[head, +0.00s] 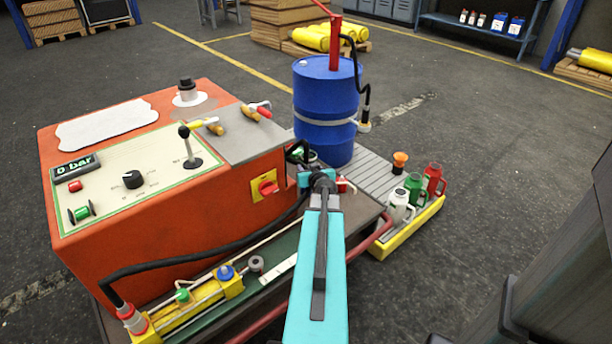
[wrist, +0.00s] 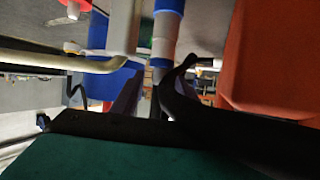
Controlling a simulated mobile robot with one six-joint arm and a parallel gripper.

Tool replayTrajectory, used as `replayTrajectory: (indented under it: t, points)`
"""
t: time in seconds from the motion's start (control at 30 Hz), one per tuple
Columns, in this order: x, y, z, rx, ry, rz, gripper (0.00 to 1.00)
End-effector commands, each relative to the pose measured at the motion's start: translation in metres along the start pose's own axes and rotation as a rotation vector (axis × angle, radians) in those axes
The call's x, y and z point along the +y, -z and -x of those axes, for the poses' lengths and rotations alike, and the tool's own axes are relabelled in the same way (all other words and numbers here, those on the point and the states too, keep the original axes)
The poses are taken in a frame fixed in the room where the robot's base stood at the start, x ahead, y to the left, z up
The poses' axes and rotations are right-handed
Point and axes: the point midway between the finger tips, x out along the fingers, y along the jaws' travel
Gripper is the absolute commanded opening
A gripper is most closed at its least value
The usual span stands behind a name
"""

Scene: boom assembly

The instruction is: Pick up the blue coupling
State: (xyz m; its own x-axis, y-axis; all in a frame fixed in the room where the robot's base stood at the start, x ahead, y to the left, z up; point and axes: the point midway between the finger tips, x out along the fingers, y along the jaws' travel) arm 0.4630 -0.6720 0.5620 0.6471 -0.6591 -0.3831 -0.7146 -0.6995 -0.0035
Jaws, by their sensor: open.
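The blue coupling (wrist: 162,44), a grey cylinder with blue bands, runs down from the top middle of the wrist view. Its lower end points toward the gap of my gripper (wrist: 152,100), and dark parts hide some of it. My gripper is open, with a dark finger to the left of the coupling's line. I cannot tell whether anything touches. In the head view my teal arm reaches to the front right corner of the orange machine (head: 165,210) and hides the gripper tips. A small blue patch there may be the coupling.
A black hose curves close to the gripper. A blue drum (head: 325,100) stands behind it. A yellow tray (head: 412,232) with bottles lies to the right. A yellow cylinder with a blue cap (head: 226,272) and a hose with a red coupling (head: 131,318) lie at the front left.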

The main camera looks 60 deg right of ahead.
Motion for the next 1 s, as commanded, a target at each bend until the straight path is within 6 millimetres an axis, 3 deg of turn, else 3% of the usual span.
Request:
replayTrajectory:
  t: [0.2,0.83,1.0]
  points:
    - [0.0004,0.0004,-0.0148,0.000,0.000,0.001,0.40]
    - [0.0000,0.0002,-0.0158,0.000,0.000,0.001,0.40]
    - [0.0000,0.0001,-0.0157,0.000,0.000,0.000,0.13]
